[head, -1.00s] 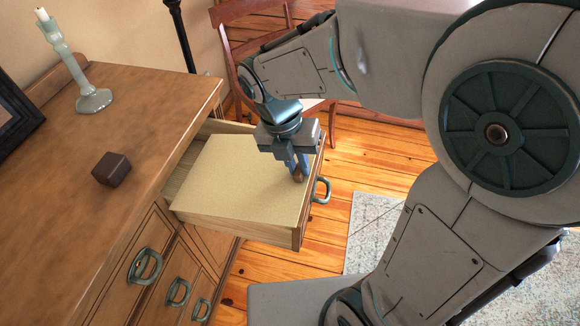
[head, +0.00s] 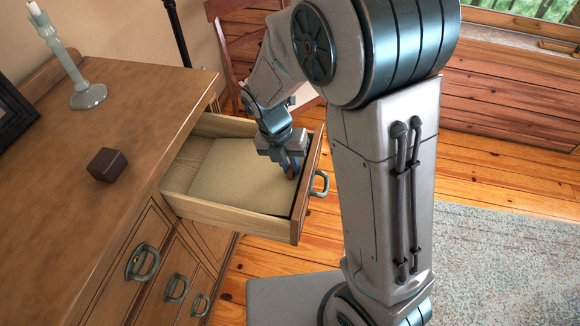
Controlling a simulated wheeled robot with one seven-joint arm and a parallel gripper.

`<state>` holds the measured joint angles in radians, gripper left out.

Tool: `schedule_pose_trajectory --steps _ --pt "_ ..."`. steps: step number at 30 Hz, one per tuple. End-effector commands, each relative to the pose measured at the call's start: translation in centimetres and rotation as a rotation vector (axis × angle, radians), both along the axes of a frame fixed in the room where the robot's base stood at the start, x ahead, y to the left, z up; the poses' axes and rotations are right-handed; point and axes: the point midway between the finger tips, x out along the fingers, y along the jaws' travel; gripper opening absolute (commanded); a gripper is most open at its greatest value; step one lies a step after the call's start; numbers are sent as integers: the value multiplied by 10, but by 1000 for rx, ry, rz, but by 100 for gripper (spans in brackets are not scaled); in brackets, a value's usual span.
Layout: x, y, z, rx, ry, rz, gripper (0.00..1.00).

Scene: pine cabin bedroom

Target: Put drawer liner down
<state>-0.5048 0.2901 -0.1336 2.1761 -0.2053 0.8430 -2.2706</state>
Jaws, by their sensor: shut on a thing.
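The drawer liner (head: 238,182) is a flat beige sheet. It lies low inside the open wooden drawer (head: 225,217), below the rims, toward the drawer's front end. A strip of bare drawer bottom shows at its left. My gripper (head: 291,172) points down over the liner's right end, near the drawer front, and is shut on the liner's edge. The exact grip is partly hidden by the fingers. I cannot tell whether the liner rests fully flat on the drawer bottom.
The dresser (head: 150,95) carries a candlestick (head: 70,65), a small dark box (head: 107,165) and a dark frame (head: 12,110). The drawer's handle (head: 320,184) sticks out to the right. A chair (head: 228,50) stands behind. A pale rug (head: 500,260) lies at the right.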

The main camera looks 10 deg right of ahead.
Motion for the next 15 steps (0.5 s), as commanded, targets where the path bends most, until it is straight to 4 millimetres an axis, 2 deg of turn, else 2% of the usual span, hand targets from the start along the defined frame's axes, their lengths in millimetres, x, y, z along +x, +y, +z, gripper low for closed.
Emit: schedule_pose_trajectory --steps 3,15 --pt "-1 0 -13 -1 1 0 0" --pt "0 0 -18 0 0 -1 0"
